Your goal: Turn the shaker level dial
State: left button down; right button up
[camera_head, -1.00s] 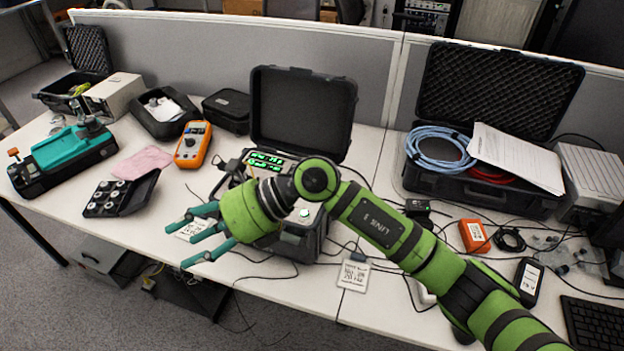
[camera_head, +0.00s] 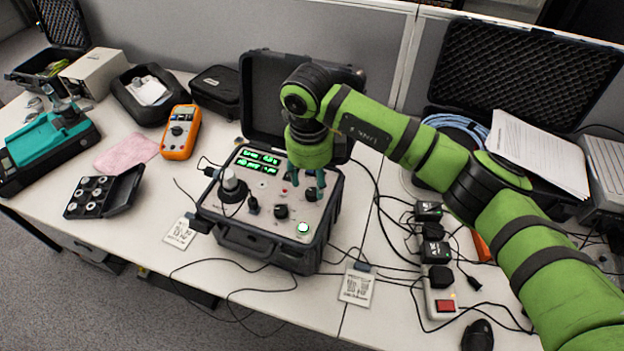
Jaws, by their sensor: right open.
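The shaker unit (camera_head: 268,235) is a black case with its lid open and a grey panel on top. The panel has green displays (camera_head: 258,160), a black knob (camera_head: 281,212) at the front middle, another black knob (camera_head: 312,195) at the right, and a lit green button (camera_head: 303,228). The labels are too small to read, so I cannot tell which knob is the level dial. My right gripper (camera_head: 308,187) points down over the panel's right side, teal fingers apart at the right knob and partly hiding it. Contact is unclear. My left gripper is not in view.
The upright lid (camera_head: 262,95) stands behind my gripper. An orange multimeter (camera_head: 180,132) lies left of the case, and cables and a power strip (camera_head: 438,300) lie right.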

aim_at(313, 191)
jog(key=f, duration=0.1)
jog(key=f+p, duration=0.1)
jog(key=f, duration=0.1)
jog(key=shift+w+f, duration=0.2)
jog(key=shift+f, duration=0.45)
grip_shut()
jog(key=shift+w+f, duration=0.1)
jog(key=n+b, duration=0.4)
jog(key=b, duration=0.2)
jog(key=n+b, duration=0.5)
jog(key=b, duration=0.2)
jog(key=shift+d+f+y, duration=0.15)
jog(key=shift+f+y, duration=0.05)
jog(key=shift+y, duration=0.1)
pick_arm(q)
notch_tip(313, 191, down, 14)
jog(key=b, duration=0.3)
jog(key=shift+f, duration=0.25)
pick_arm(e)
jog(key=shift+r+n, duration=0.15)
jog(key=shift+n, duration=0.85)
jog(key=shift+r+n, duration=0.1)
jog(key=shift+n, duration=0.9)
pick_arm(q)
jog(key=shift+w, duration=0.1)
